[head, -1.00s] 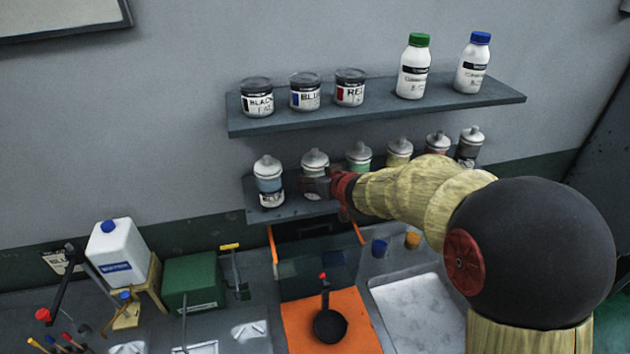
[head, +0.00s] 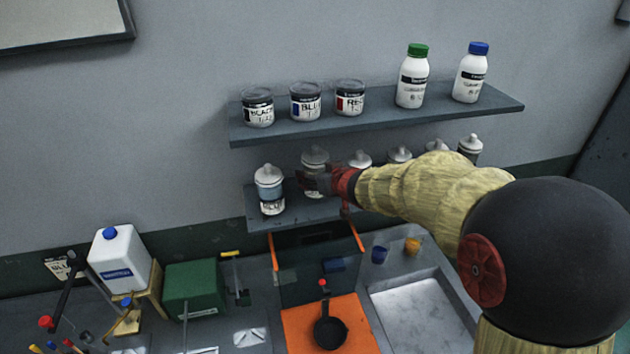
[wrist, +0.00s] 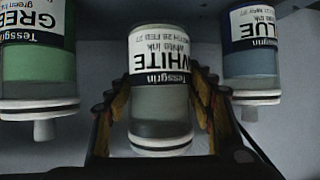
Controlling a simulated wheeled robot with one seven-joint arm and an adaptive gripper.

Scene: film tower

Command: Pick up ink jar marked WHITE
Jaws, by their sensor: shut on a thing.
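The ink jar marked WHITE (wrist: 160,85) stands between the fingers of my gripper (wrist: 165,118) in the wrist view, where the labels appear upside down. The gripper is shut on it, with a finger against each side. In the head view my gripper (head: 318,182) is at the lower shelf and covers part of the white jar (head: 314,158), whose lid stands higher than its neighbours' lids. The jar looks upright.
The blue ink jar (head: 269,185) stands left of it and the green ink jar (wrist: 38,60) on the other side, both close. The upper shelf (head: 380,112) above holds paint jars and two bottles. Below are an orange mat (head: 300,335) and a sink (head: 415,310).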

